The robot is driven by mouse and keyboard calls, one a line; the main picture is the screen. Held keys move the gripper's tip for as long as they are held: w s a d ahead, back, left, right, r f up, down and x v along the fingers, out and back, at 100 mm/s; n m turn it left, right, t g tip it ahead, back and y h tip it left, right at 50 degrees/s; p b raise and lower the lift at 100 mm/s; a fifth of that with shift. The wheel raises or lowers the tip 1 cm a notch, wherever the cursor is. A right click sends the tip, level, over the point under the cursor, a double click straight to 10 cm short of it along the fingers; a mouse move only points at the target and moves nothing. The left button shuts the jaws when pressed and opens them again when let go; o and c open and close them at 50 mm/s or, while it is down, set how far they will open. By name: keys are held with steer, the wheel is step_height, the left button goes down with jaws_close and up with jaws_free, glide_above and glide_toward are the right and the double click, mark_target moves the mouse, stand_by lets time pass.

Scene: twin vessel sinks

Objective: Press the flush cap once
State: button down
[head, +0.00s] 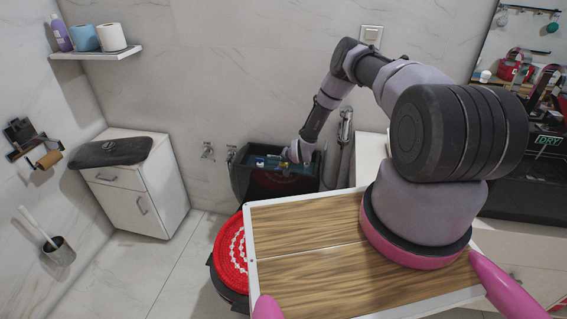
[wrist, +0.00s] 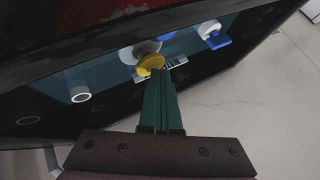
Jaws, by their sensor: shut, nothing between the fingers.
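A dark open tank (head: 238,182) stands against the back wall, with blue water inside. In the wrist view its black wall (wrist: 30,72) crosses the upper left. A round yellow cap (wrist: 151,65) sits inside on a grey fitting, and I take it to be the flush cap. My gripper (wrist: 156,76) is shut and empty, its green fingers pointing at the yellow cap. The fingertips overlap the cap's lower edge in the picture; I cannot tell whether they touch. In the head view my gripper (head: 285,160) reaches into the tank opening and partly hides the cap.
A blue-and-white fitting (wrist: 216,40) lies right of the cap, and a white open pipe (wrist: 80,95) left of it. A red round lid (head: 231,254) is in front of the tank. A white cabinet (head: 135,190) stands left. Floor between them is clear.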

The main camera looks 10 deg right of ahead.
mark_target(284, 165)
stand_by(0.3)
steer(key=shift+r, duration=1.1)
steer(key=shift+r, duration=2.45)
